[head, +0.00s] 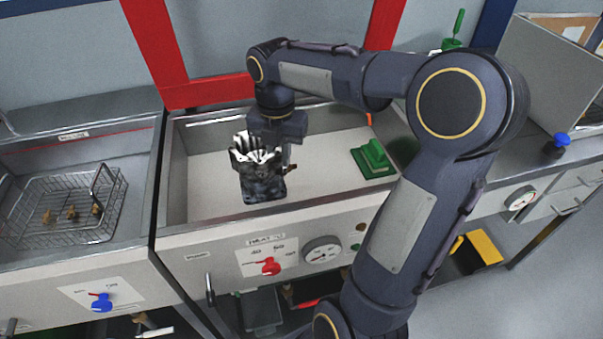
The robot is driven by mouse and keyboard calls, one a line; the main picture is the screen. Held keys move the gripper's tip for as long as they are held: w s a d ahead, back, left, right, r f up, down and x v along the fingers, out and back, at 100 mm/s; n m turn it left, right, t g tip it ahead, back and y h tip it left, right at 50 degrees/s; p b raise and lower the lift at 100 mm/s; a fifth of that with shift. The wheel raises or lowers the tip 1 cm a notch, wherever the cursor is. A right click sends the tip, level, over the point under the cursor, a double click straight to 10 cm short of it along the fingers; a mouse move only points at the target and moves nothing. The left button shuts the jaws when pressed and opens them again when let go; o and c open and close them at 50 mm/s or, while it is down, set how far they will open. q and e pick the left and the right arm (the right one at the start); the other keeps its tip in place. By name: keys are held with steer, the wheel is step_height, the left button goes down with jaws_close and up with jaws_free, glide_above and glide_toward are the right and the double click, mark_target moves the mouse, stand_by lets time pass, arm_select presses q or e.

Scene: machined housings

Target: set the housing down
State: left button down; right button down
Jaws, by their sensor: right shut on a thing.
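The housing (262,187) is a dark, mottled metal piece with pale fins on top. It is in the middle of the head view, inside the left half of a white-floored basin (220,190). My right gripper (282,157) reaches down from above and is shut on the housing at its upper right side. The jaws are partly hidden by the wrist and the housing. I cannot tell whether the housing's underside touches the basin floor. My left gripper is not in view.
A green block (373,160) stands in the basin's right part. The basin floor between it and the housing is bare. A left-hand basin holds a wire basket (62,208) with several small brass parts. Red posts (155,45) stand behind. A dial (322,250) is on the front panel.

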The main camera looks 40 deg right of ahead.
steer(key=s+d+f, duration=0.1)
steer(key=d+f, duration=0.5)
steer(key=f, duration=0.3)
steer(key=shift+f+b, duration=0.15)
steer(key=shift+b, duration=0.25)
steer(key=shift+f, duration=0.15)
steer(key=c, duration=1.3)
jaws_free()
steer(key=shift+s, duration=0.1)
steer(key=shift+c, duration=0.2)
